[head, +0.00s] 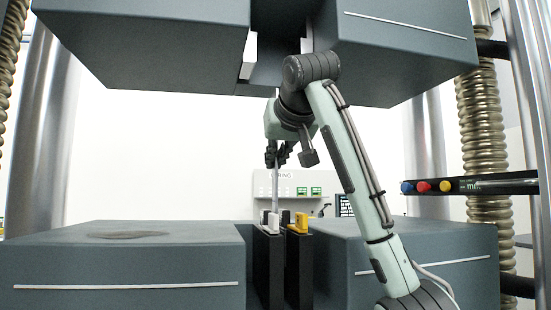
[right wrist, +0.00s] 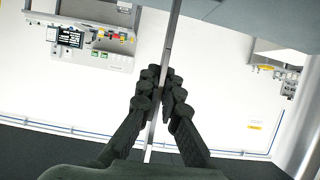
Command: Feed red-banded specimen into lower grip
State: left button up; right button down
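My right gripper (head: 279,154) hangs from its raised arm between the upper and lower blocks. In the right wrist view its dark fingers (right wrist: 161,92) close from both sides on a thin grey upright strip, the specimen (right wrist: 172,40). The specimen (head: 275,186) runs down below the fingers toward the lower grip (head: 268,272). No red band can be made out on it. The lower grip has dark plates in a slot, with pale and yellow jaw tops (head: 298,222). Whether the specimen's lower end is between the jaws I cannot tell. My left gripper is not in view.
The upper block (head: 160,45) overhangs, with a slot and pale jaw edges (head: 248,55). The lower block (head: 120,265) flanks the grip slot. Steel columns and ribbed screws (head: 482,130) stand at the sides. A button bar (head: 470,185) juts in from the right.

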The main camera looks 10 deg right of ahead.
jog(key=c, duration=1.6)
grip_release()
jog(key=shift+c, duration=0.2)
jog(key=shift+f, duration=0.15)
